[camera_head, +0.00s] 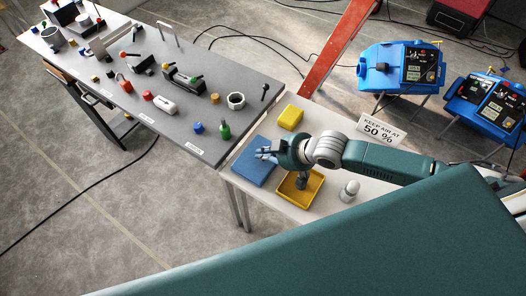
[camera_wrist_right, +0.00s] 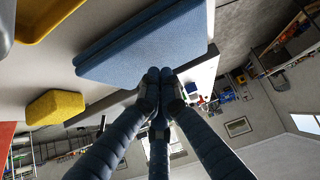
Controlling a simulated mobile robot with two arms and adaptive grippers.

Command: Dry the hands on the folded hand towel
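The folded hand towel (camera_head: 252,171) is a flat blue stack on the light table's left corner. My right gripper (camera_head: 264,153) is over the towel's upper right part in the head view. In the wrist view its dark fingertips (camera_wrist_right: 160,76) are together with nothing visible between them, close to the towel's edge. I cannot tell whether they touch it. The towel lies flat, its right side partly hidden by the hand. My left gripper is not in view.
A yellow tray (camera_head: 293,205) stands right of the towel, partly under my right arm. A yellow block (camera_head: 290,117) sits behind it. A white-grey bottle (camera_head: 349,191) and a sign (camera_head: 382,130) stand farther right. A grey table (camera_head: 120,95) with several objects adjoins at left.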

